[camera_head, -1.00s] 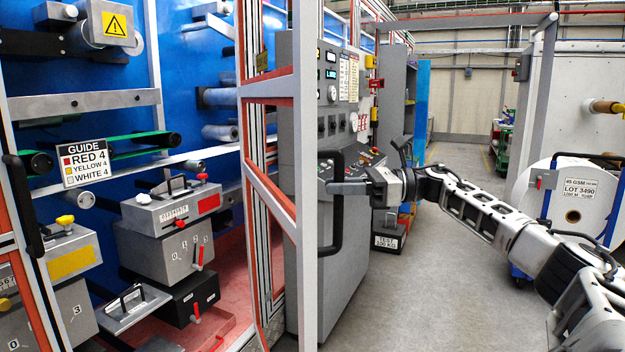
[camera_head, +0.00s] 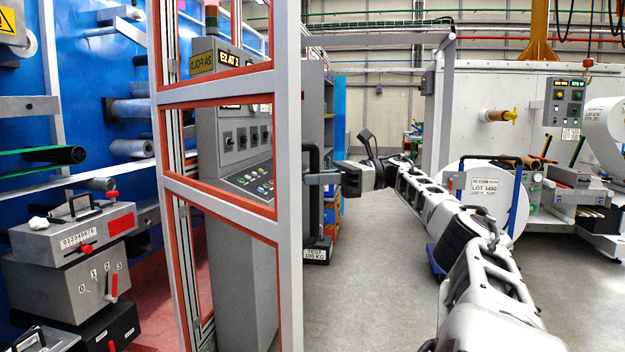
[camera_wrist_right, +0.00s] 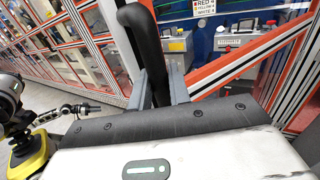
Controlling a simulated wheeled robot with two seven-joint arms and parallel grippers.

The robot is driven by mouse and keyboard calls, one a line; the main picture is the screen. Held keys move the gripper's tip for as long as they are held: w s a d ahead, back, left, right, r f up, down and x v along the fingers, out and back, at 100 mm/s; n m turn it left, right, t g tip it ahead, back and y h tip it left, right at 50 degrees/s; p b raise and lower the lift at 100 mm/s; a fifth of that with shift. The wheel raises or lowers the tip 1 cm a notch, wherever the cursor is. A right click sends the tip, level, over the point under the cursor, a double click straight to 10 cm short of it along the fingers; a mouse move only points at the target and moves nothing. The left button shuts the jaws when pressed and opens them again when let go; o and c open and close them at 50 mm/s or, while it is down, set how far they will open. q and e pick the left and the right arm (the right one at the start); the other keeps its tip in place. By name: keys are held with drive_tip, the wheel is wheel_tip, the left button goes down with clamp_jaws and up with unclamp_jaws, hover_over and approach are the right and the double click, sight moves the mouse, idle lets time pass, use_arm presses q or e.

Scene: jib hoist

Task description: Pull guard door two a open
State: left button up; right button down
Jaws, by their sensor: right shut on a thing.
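The guard door (camera_head: 290,240) is a grey frame with orange inner edging and clear panes, standing left of centre in the head view at an angle to the fixed guarding. Its black upright bar handle (camera_head: 314,205) is on its right-hand post. My right gripper (camera_head: 322,179) reaches in from the right and is shut on this handle. In the wrist view, the two grey fingers (camera_wrist_right: 157,88) sit on either side of the black handle (camera_wrist_right: 147,45). My left gripper does not show in the head view.
A grey control console (camera_head: 232,130) stands behind the door's panes. At the left are machine blocks with levers (camera_head: 75,255). A paper roll (camera_head: 487,195) on a blue stand is at the right. The grey floor (camera_head: 370,290) between door and roll is clear.

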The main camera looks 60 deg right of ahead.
drive_tip(key=c, duration=1.6)
unclamp_jaws()
drive_tip(key=shift+w+f, duration=0.1)
drive_tip(key=shift+c, duration=0.2)
drive_tip(key=shift+d, duration=0.1)
